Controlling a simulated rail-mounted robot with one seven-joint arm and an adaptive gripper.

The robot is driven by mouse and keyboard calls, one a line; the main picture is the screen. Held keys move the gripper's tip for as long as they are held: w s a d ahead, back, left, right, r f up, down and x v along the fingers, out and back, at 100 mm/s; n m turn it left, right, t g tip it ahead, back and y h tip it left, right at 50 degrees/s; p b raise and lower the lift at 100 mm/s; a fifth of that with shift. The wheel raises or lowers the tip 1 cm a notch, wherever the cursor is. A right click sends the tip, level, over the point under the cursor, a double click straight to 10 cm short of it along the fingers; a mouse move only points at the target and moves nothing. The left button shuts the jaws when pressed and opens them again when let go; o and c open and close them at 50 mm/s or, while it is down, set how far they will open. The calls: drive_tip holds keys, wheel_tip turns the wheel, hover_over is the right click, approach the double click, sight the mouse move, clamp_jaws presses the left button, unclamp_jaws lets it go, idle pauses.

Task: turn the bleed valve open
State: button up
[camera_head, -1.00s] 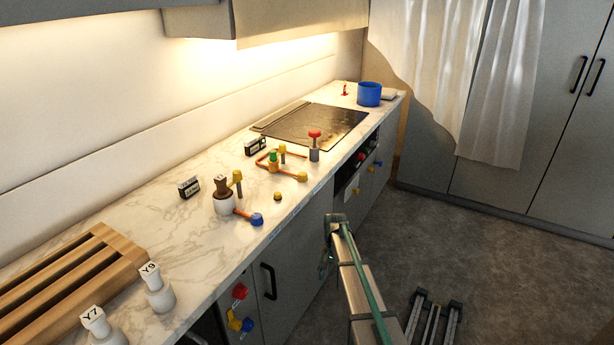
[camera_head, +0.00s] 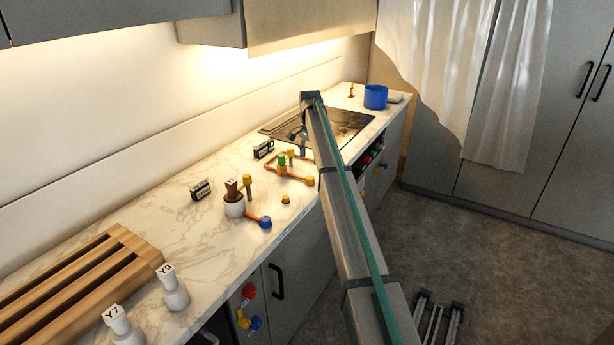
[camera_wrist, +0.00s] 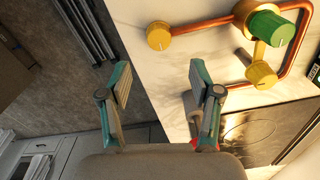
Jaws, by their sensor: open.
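A pipe assembly with a green knob (camera_head: 282,160) stands on the marble counter. An orange pipe loop, a yellow post (camera_head: 291,154) and a round yellow end (camera_head: 310,181) belong to it. In the wrist view the green knob (camera_wrist: 270,28), a yellow knob (camera_wrist: 262,74) and the round yellow end (camera_wrist: 160,36) show beyond my fingers. I cannot tell for sure which part is the bleed valve. My gripper (camera_wrist: 161,80) is open and empty, above the counter's front edge, apart from the assembly. A red piece (camera_wrist: 194,146) shows partly behind one finger. In the head view my arm hides the red-topped grey fitting.
A brown-topped white bottle (camera_head: 233,205) with a blue-ended pipe (camera_head: 265,222) stands nearer on the counter. A loose yellow knob (camera_head: 286,199), a display box (camera_head: 201,189), a dark cooktop (camera_head: 345,122), a blue pot (camera_head: 375,97) and a wooden rack (camera_head: 125,235) are around.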

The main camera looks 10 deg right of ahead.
sight(310, 177)
wheel_tip(310, 177, down, 10)
drive_tip(key=p, duration=0.2)
drive_tip(key=shift+r+p, duration=0.25)
drive_tip(key=shift+p, duration=0.05)
drive_tip(key=c, duration=1.1)
drive_tip(key=shift+c, duration=0.2)
